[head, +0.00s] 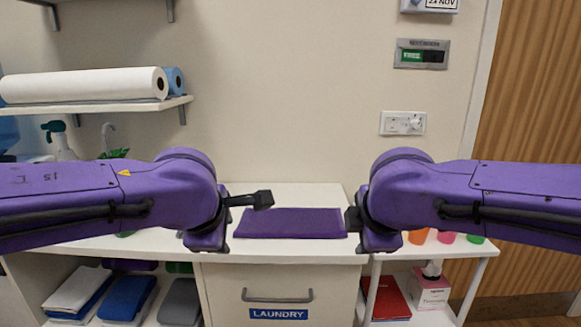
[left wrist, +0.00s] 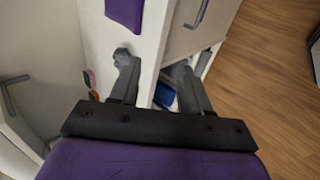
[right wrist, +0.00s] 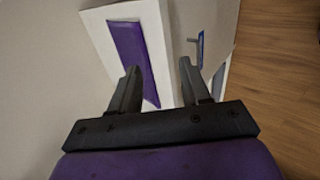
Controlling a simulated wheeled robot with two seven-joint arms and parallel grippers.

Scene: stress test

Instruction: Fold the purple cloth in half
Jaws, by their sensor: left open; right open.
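The purple cloth (head: 290,224) lies flat as a neat wide rectangle on the white counter, between my two arms. I cannot tell how many layers it has. My left gripper (left wrist: 152,62) is open and empty, left of the cloth; one dark finger reaches close to the cloth's back left corner in the head view. The cloth's end (left wrist: 125,12) shows at the top of the left wrist view, apart from the fingers. My right gripper (right wrist: 159,68) is open and empty near the cloth's right end; the cloth (right wrist: 130,50) shows beyond its left finger. Contact there is unclear.
The counter (head: 290,193) is clear behind the cloth. Below it is a drawer marked LAUNDRY (head: 279,314). A spray bottle (head: 58,140) stands at the left under a shelf with a white roll (head: 85,86). Small coloured cups (head: 446,237) stand at the right, partly behind my right arm.

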